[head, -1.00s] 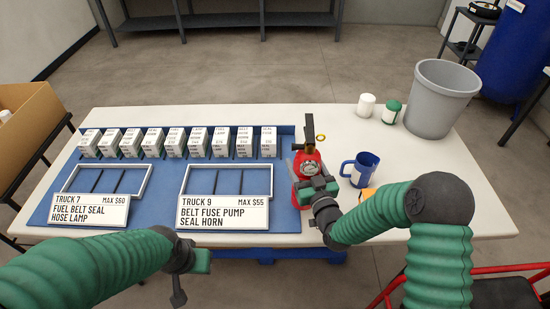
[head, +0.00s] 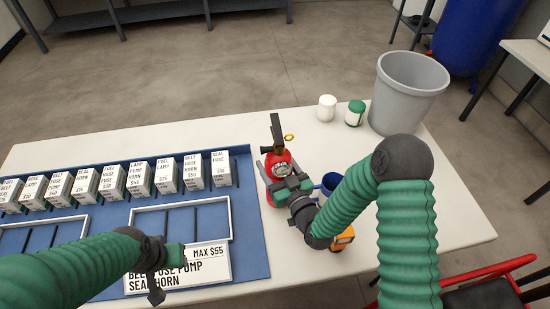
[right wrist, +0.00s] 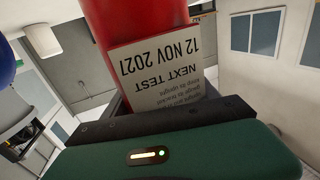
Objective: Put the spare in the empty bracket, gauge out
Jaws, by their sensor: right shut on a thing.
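The spare is a red fire extinguisher (head: 277,163) with a black handle, a yellow ring and a pale round gauge facing me. It stands about upright at the right edge of the blue board. My right gripper (head: 290,187) is shut on its body; I cannot tell whether its base touches the table. The right wrist view shows the red cylinder (right wrist: 130,22) close up, with a white "NEXT TEST 12 NOV 2027" label upside down. My left gripper (head: 165,275) is over the front of the board, away from the extinguisher; its jaws are unclear. I cannot make out an empty bracket.
The blue board (head: 252,235) holds a row of small labelled boxes and framed trays (head: 231,218). Right of the extinguisher are a blue mug (head: 329,182), partly hidden, and an orange item (head: 343,238). White (head: 327,108) and green-white (head: 355,113) containers and a grey bin (head: 408,95) stand behind.

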